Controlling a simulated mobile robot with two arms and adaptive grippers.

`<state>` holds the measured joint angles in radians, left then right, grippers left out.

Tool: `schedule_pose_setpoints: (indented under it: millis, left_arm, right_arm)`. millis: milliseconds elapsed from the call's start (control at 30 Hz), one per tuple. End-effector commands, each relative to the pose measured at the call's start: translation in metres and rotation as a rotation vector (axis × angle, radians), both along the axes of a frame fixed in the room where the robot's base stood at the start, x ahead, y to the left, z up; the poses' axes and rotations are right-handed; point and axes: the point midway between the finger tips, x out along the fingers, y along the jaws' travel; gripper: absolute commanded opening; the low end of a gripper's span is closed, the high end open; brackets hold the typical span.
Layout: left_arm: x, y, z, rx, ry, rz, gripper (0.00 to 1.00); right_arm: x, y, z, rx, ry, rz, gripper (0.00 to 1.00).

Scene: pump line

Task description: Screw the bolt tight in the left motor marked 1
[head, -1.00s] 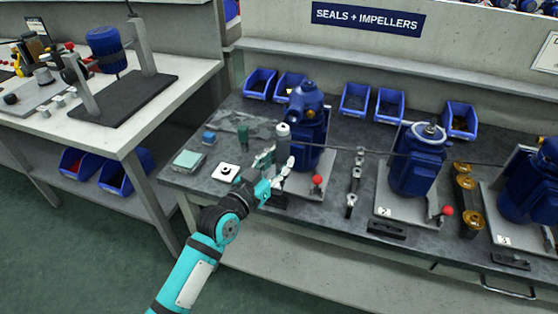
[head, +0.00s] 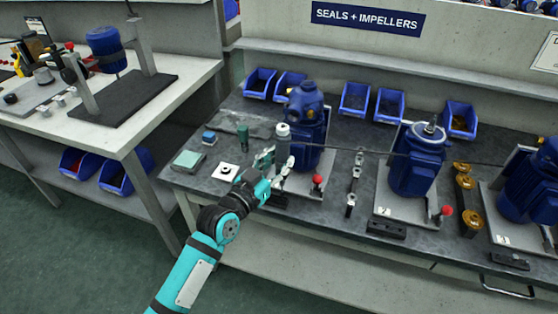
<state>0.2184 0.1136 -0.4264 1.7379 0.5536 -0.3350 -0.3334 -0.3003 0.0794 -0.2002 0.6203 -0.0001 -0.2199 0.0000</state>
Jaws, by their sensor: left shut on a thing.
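A red knob (head: 318,181) stands at the plate's front right corner. My right gripper is out of view.
A second blue motor (head: 415,165) stands to the right, with another at the right edge. A rack of small metal parts (head: 355,180) lies between the first two. A green cylinder (head: 243,138) and a white pad (head: 226,172) lie left. Blue bins (head: 355,97) line the back.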

Motion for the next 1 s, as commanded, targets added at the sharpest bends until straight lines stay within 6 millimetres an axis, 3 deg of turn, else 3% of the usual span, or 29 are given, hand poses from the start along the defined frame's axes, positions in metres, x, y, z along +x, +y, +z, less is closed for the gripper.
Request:
schedule_pose_setpoints:
  millis: [1000]
  left_arm:
    - [0.0,0.0,0.045,-0.002,-0.005,0.0,0.0]
  right_arm:
    - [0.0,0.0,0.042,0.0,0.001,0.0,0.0]
